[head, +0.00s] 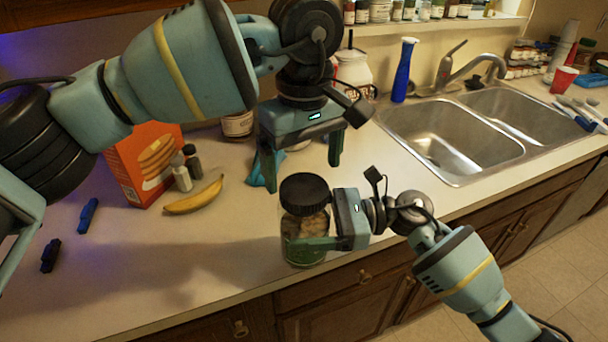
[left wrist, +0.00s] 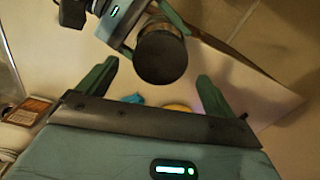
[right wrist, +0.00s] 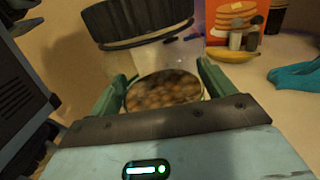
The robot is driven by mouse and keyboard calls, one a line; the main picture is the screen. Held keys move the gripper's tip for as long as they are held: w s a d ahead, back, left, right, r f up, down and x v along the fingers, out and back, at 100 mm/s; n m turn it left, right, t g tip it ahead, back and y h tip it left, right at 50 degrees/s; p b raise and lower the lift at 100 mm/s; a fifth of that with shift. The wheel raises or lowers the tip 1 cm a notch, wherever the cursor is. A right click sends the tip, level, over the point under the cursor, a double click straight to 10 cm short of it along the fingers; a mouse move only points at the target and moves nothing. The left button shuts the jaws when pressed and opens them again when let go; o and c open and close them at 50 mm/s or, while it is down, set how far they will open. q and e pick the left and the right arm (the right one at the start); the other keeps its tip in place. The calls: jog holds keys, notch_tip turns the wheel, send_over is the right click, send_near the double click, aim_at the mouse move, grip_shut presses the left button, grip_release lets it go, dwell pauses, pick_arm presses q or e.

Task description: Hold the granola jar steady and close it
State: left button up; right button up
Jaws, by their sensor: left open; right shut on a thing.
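The granola jar (head: 305,226) is clear glass with brown granola inside, standing upright near the counter's front edge. Its wide black lid (head: 304,190) rests on top; I cannot tell whether it is screwed tight. The lid also shows from above in the left wrist view (left wrist: 162,58), and the granola shows in the right wrist view (right wrist: 165,92). My right gripper (head: 312,243) is shut on the jar's body from the right, below the lid. My left gripper (head: 302,172) is open and empty, pointing down behind the jar, apart from the lid.
A banana (head: 194,197), two small shakers (head: 183,172) and a pancake box (head: 145,165) stand left. A blue-green cloth (head: 257,174) lies partly hidden behind my left gripper. The double sink (head: 450,135) and a blue vase (head: 403,72) are right.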

pick_arm(q)
jog(key=shift+r, duration=0.4)
jog(key=shift+c, duration=0.3)
jog(key=n, duration=0.4)
jog(key=shift+r, duration=0.35)
jog(key=n, duration=0.3)
jog(key=r+n, duration=0.1)
jog(key=n, duration=0.7)
jog(key=shift+r, duration=0.4)
jog(key=n, duration=0.2)
jog(key=r+n, duration=0.1)
jog(key=n, duration=0.2)
jog(key=shift+n, duration=0.3)
